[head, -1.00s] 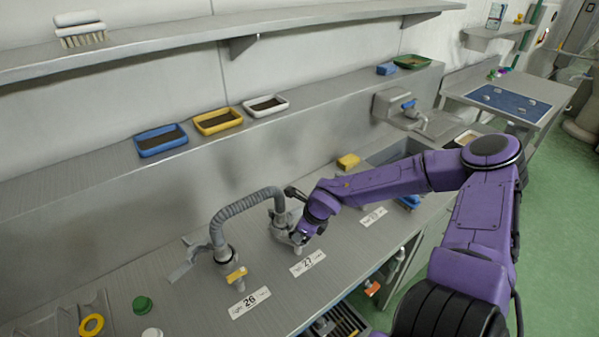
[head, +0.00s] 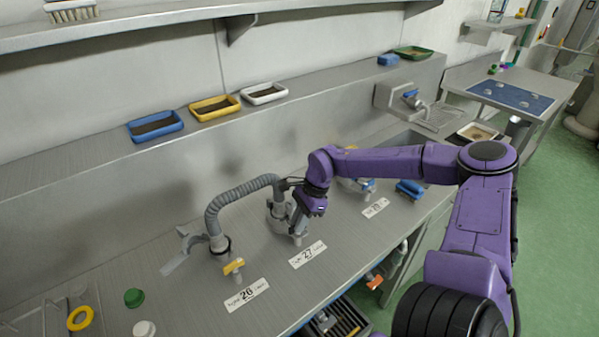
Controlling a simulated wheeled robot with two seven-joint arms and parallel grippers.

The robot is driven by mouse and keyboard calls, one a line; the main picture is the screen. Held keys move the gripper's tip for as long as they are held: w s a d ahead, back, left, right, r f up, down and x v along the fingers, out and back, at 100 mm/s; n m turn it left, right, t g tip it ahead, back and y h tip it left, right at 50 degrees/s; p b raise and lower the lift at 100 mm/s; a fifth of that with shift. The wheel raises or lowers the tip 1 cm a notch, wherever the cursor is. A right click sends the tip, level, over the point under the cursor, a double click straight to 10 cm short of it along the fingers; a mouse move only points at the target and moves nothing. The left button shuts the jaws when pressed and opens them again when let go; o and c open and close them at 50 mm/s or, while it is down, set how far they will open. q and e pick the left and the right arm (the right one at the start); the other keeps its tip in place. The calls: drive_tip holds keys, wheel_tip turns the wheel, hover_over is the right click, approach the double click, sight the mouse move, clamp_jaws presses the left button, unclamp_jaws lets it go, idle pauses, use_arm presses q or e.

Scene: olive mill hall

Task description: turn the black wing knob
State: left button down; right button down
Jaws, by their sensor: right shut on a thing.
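My right gripper (head: 299,224) is at the grey fitting (head: 275,222) behind the white label marked 27 (head: 307,255). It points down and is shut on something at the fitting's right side. The black wing knob cannot be made out, as the purple wrist and dark fingers cover that spot. A ribbed grey hose (head: 236,193) arches from this fitting to another fitting with a yellow handle (head: 233,266) on the left. My left gripper is not in view.
Labels 26 (head: 247,295) and 27 lie along the steel counter (head: 180,300). A green cap (head: 134,298) and a yellow ring (head: 80,318) are at the lower left. Blue (head: 156,127), yellow (head: 214,108) and white (head: 264,94) trays stand on the ledge behind.

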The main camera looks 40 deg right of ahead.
drive_tip(key=shift+w+n+g+b, duration=0.1)
drive_tip(key=shift+n+g+b, duration=0.2)
drive_tip(key=shift+n+b, duration=0.55)
drive_tip(key=shift+n, duration=0.25)
drive_tip(key=c, duration=1.2)
unclamp_jaws()
drive_tip(key=v, duration=1)
drive_tip(key=shift+d+r+b, duration=0.2)
drive_tip(key=shift+r+b, duration=0.05)
drive_tip(key=shift+b, duration=0.1)
drive_tip(key=shift+o, duration=0.3)
